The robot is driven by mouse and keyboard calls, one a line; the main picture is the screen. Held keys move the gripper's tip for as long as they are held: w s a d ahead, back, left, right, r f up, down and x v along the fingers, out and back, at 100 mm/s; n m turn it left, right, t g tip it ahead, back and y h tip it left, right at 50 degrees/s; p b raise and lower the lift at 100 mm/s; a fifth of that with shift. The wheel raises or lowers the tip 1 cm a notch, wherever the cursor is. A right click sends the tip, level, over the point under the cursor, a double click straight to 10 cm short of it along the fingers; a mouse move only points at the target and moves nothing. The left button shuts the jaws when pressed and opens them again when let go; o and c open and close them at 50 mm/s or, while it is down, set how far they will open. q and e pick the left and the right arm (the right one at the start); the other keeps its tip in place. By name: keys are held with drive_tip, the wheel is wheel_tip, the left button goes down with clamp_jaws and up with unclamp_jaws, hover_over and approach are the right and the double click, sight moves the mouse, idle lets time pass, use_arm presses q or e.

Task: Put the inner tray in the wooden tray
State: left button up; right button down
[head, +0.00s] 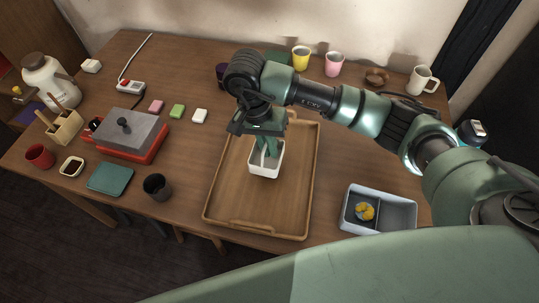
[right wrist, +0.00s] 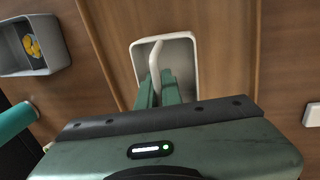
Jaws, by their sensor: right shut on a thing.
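The inner tray is a small white rectangular tray (head: 265,172) with a pale strip across it, seen within the outline of the wooden tray (head: 240,205) in the head view. My right gripper (head: 266,148) reaches down over it and is shut on the strip. In the right wrist view the inner tray (right wrist: 182,62) lies beyond the gripper (right wrist: 158,80), with the strip running between the fingers. I cannot tell whether its underside touches the wooden tray. The inner tray looks level. My left gripper is not in view.
A grey divided box (head: 398,216) with yellow pieces stands right of the wooden tray. A dark cup (head: 157,187) and a red grill (head: 127,140) stand to the left. Cups (head: 334,64) and a mug (head: 421,79) line the back. Most of the wooden tray's floor is bare.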

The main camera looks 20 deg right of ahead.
sight(271, 160)
drive_tip(key=shift+f, duration=1.9)
drive_tip(key=shift+f, duration=0.1)
drive_tip(key=shift+f, duration=0.1)
drive_tip(key=c, duration=1.6)
unclamp_jaws()
drive_tip(key=shift+r, duration=0.35)
drive_tip(key=r, duration=0.3)
drive_tip(key=w+a+r, duration=0.1)
drive_tip(key=r, duration=0.3)
drive_tip(key=a+r, duration=0.1)
drive_tip(key=r, duration=0.3)
drive_tip(key=shift+w+r, duration=0.15)
drive_tip(key=shift+r, duration=0.1)
